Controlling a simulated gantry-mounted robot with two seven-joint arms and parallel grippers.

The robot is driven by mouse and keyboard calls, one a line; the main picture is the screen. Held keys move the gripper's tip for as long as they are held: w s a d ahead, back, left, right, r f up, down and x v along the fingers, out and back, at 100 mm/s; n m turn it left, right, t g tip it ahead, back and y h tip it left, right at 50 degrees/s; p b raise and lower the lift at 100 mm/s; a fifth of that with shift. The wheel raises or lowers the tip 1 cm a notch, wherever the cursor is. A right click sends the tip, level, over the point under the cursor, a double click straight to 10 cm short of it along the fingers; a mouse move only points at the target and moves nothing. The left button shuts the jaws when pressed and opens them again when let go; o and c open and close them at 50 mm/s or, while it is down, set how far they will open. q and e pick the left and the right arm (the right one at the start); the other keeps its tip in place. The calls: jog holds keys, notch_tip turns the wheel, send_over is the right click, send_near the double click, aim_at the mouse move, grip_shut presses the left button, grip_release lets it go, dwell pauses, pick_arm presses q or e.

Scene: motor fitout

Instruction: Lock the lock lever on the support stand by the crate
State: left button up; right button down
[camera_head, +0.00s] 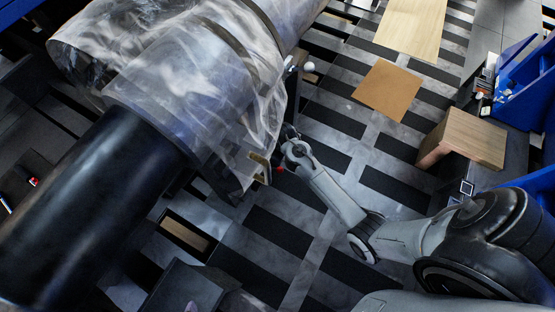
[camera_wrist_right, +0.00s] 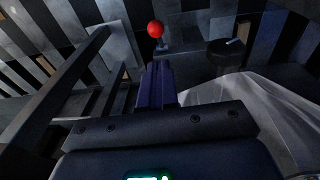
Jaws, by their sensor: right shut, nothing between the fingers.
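A small red knob (camera_head: 280,170), which looks like the end of the lock lever, shows beside the lower edge of the wrapped motor. In the right wrist view the round red knob (camera_wrist_right: 155,29) sits on a short stem just beyond my fingertips. My right gripper (camera_wrist_right: 155,70) is shut and empty, its fingers pointing toward the knob; I cannot tell whether they touch it. In the head view my right gripper (camera_head: 278,160) is partly hidden at the motor's edge. Most of the support stand is hidden by the motor and wrapping. My left gripper is not in view.
The large motor with a dark shaft (camera_head: 95,205) and clear plastic wrapping (camera_head: 215,85) fills the left. A wooden crate (camera_head: 465,138) and blue bins (camera_head: 525,85) stand at the right. A brown board (camera_head: 387,88) lies on the striped floor. Dark bars (camera_wrist_right: 60,85) run left of my gripper.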

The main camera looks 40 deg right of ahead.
jog(key=shift+s+f, duration=0.1)
jog(key=b, duration=0.4)
send_near(277, 169)
jog(key=f, duration=0.5)
jog(key=shift+w+f, duration=0.2)
jog(key=shift+w, duration=0.2)
jog(key=shift+f, duration=0.15)
